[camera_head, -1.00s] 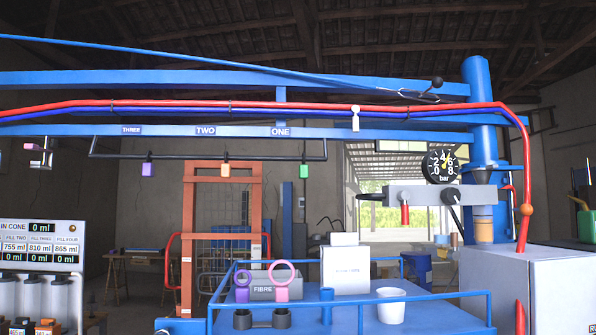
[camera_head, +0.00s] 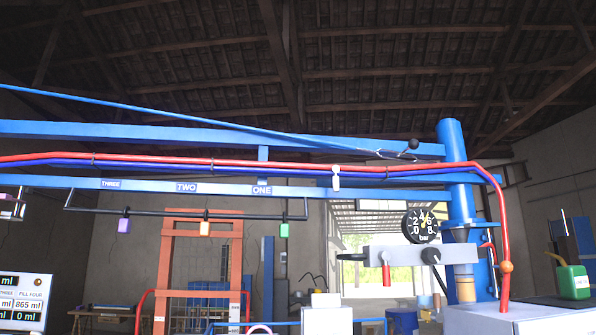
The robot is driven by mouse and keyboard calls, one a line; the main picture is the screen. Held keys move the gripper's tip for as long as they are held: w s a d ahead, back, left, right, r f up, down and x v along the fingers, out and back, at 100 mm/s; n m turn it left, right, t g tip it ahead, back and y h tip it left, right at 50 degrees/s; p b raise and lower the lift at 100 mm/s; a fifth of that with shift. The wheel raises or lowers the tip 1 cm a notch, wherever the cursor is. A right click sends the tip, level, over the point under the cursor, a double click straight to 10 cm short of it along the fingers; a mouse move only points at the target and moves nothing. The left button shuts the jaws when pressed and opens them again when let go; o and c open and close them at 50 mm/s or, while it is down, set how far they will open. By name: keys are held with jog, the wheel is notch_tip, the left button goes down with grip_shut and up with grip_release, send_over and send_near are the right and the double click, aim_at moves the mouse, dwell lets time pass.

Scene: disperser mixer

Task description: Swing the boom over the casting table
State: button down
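The blue boom (camera_head: 345,187) is a long double beam reaching from the blue post (camera_head: 456,160) at the right out past the left edge of the picture. Red and blue hoses run along it. Signs THREE, TWO and ONE (camera_head: 262,190) hang on its lower beam. I cannot make out a casting table for certain. My gripper is not in view.
A pressure gauge (camera_head: 421,226) and a grey valve bar (camera_head: 405,255) sit by the post. A grey cabinet (camera_head: 520,320) stands below it. An orange frame (camera_head: 200,270) stands behind the boom. A fill display (camera_head: 22,297) is at the lower left, a green can (camera_head: 573,281) at the right.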

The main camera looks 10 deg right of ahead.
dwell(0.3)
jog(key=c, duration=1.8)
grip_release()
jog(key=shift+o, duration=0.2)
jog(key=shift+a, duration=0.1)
